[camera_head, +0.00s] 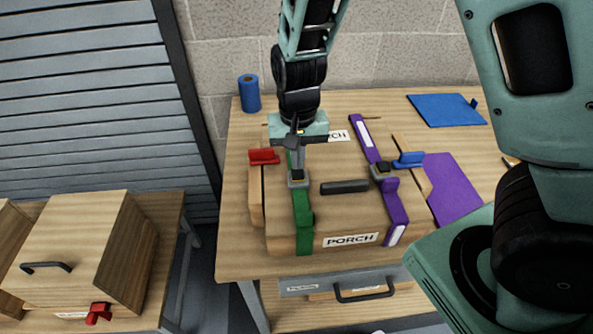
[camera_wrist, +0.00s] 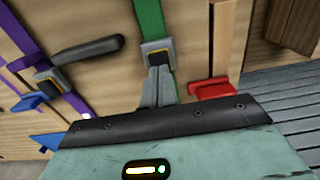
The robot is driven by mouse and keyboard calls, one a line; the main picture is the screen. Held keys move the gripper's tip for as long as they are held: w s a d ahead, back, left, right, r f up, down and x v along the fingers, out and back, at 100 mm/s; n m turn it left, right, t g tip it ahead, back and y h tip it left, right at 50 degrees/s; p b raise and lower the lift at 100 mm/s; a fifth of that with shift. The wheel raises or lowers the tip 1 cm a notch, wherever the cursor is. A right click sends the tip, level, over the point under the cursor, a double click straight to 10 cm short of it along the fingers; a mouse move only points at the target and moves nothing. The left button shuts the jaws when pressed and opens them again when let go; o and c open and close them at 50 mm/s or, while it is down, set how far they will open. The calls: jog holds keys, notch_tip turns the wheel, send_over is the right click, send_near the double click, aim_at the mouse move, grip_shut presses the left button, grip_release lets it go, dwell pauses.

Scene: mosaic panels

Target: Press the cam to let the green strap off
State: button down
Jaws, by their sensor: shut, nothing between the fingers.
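The green strap (camera_head: 303,222) runs over the left part of a wooden box labelled PORCH (camera_head: 350,240) in the head view. It also shows in the wrist view (camera_wrist: 149,20). Its grey cam buckle (camera_head: 298,179) has a yellow mark and shows in the wrist view (camera_wrist: 158,53). My gripper (camera_head: 298,168) is shut and empty, pointing down at the buckle. In the wrist view its fingertips (camera_wrist: 160,70) meet the buckle's near edge or sit just above it; I cannot tell whether they touch. The fingers hide part of the strap behind the buckle.
A purple strap (camera_head: 395,212) with its own buckle (camera_head: 382,171) crosses the box on the right. A black handle (camera_head: 345,187) lies between the straps. Red (camera_head: 264,156) and blue (camera_head: 409,159) clamps flank the box. A blue roll (camera_head: 249,93) stands at the back left.

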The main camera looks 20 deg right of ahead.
aim_at(297, 174)
jog(key=shift+f+b, duration=0.85)
jog(key=shift+f, duration=0.3)
dwell(0.6)
jog(key=shift+r, duration=0.1)
dwell(0.3)
notch_tip(297, 174, up, 8)
jog(key=p, duration=0.7)
jog(key=shift+p, duration=0.35)
jog(key=s+a+n+b, duration=0.3)
jog(key=s+n+b, duration=0.2)
jog(key=s, duration=0.5)
jog(key=s+a+n+b, duration=0.3)
jog(key=s+n+b, duration=0.3)
jog(key=s, duration=0.4)
jog(key=shift+a+r+y, duration=0.15)
jog(key=shift+r+y, duration=0.1)
jog(key=shift+y, duration=0.05)
